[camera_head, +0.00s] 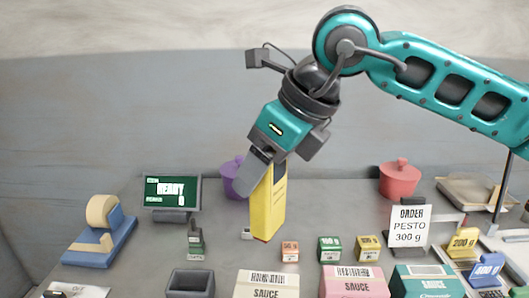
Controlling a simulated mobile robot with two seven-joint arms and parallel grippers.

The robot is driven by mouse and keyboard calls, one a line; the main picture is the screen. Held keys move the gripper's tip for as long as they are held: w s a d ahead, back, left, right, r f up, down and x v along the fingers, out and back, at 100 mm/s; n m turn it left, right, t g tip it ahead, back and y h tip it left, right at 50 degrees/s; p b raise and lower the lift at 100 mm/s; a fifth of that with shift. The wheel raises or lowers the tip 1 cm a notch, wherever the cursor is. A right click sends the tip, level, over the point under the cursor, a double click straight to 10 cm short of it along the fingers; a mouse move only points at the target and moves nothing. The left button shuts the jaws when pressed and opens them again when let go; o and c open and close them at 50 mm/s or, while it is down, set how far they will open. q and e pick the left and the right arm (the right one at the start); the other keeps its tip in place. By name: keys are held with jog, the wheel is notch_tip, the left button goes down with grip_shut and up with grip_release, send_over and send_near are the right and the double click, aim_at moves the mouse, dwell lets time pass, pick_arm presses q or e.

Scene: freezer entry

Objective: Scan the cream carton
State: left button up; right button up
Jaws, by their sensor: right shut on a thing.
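The cream carton (262,291), printed "SAUCE", stands at the front edge, left of a pink one. A barcode shows on its top; its lower part is cut off by the frame. My right gripper (265,174) comes down from the upper right. It is shut on a tall yellow block (267,208) and holds it slightly tilted, behind and above the cream carton, not touching it. Small print shows on the block, too small to read. A display (172,191) at the left reads "READY". My left gripper is not in view.
Pink (354,283) and teal (426,284) cartons stand right of the cream one. Small labelled weights (329,248) line up behind. A tape dispenser (100,235), purple pot (235,177), red pot (400,179), dark tray (191,283) and order card "PESTO 300 g" (409,226) stand around.

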jog(key=shift+f+b, duration=1.2)
jog(key=shift+f, duration=2.25)
jog(key=shift+r+p, duration=1.1)
jog(key=shift+r, duration=1.35)
notch_tip(320, 180, up, 4)
jog(key=shift+r, duration=0.1)
